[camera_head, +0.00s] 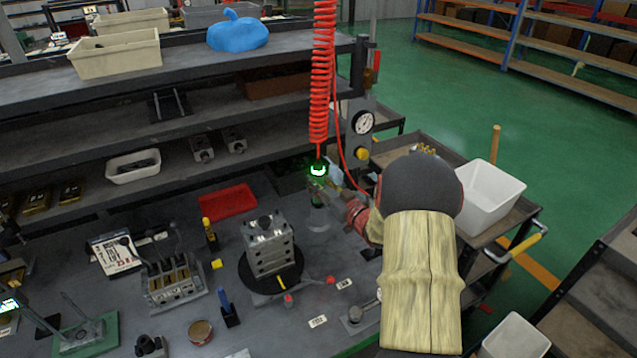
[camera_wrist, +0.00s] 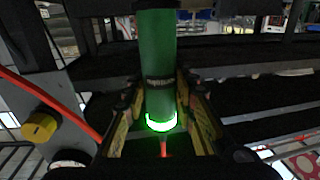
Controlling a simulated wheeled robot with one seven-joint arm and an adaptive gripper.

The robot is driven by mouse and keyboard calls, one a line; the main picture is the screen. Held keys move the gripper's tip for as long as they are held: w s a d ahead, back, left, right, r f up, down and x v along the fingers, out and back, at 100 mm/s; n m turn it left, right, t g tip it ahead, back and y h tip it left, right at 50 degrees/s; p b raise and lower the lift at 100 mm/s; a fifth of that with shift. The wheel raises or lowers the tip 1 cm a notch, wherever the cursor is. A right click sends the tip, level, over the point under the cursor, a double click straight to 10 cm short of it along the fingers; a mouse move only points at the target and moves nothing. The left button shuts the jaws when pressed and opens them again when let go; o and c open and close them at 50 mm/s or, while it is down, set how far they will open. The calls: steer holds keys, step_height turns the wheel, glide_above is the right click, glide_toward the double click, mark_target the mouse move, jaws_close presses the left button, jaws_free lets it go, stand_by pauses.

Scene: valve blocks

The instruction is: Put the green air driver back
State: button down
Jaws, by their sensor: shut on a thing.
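The green air driver (camera_head: 318,171) hangs upright below the red coiled hose (camera_head: 320,75), above the back of the bench, with a bright green lit ring. In the wrist view the driver (camera_wrist: 158,65) stands between the two fingers of my gripper (camera_wrist: 160,105), which is shut on it. In the head view my gripper (camera_head: 342,188) reaches in from the right and is partly hidden by my arm.
A metal valve block (camera_head: 268,246) stands on a black round base to the left. A pressure gauge (camera_head: 363,122) and yellow knob (camera_head: 361,153) are on the post close behind. A red tray (camera_head: 228,201) lies at the back. A white bin (camera_head: 488,195) is at right.

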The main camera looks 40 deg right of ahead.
steer(key=shift+f+b, duration=0.3)
steer(key=shift+f, duration=0.05)
stand_by(0.3)
steer(key=c, duration=1.8)
jaws_free()
steer(key=o, duration=0.4)
steer(key=shift+f, duration=0.1)
steer(key=shift+f, duration=0.15)
steer(key=s, duration=0.8)
steer(key=s+a, duration=0.1)
steer(key=s, duration=0.3)
steer(key=shift+w+r, duration=0.1)
steer(key=shift+r, duration=0.1)
